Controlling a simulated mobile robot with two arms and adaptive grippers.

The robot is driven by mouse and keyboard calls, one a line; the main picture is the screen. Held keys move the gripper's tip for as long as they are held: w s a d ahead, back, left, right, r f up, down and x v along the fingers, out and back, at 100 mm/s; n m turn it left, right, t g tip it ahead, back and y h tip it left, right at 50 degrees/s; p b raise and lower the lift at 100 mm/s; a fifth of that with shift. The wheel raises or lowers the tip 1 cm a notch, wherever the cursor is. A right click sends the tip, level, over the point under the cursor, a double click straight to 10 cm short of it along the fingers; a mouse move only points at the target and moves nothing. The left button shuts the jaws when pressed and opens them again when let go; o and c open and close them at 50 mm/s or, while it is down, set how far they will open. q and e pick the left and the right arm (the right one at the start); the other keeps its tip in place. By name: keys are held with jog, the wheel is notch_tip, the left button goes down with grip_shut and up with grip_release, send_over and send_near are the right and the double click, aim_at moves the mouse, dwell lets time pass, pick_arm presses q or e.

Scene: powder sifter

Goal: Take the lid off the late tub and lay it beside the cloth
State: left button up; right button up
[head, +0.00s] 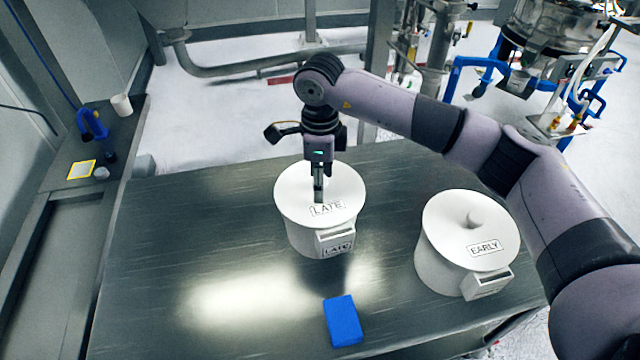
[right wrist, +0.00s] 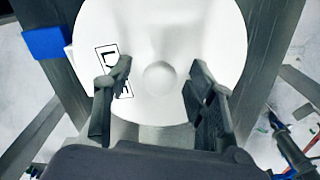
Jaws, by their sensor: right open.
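The late tub (head: 315,238) is white and stands upright on the dark table, with LATE printed on its front label. Its round white lid (head: 290,195) sits on top and also shows in the right wrist view (right wrist: 200,40), with a round knob (right wrist: 160,77) at its middle. My right gripper (head: 318,195) points down over the lid; in the right wrist view its open fingers (right wrist: 158,85) stand on either side of the knob, apart from it. The blue cloth (head: 343,321) lies folded near the table's front edge. My left gripper is not in view.
The white early tub (head: 445,268), with its knobbed lid on, stands to the right of the late tub. The table (head: 170,240) is bare to the left of the late tub and the cloth. A side counter at left holds small items.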

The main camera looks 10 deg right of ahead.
jog(key=shift+f, duration=0.1)
jog(key=shift+c, duration=0.2)
grip_shut()
dwell(0.4)
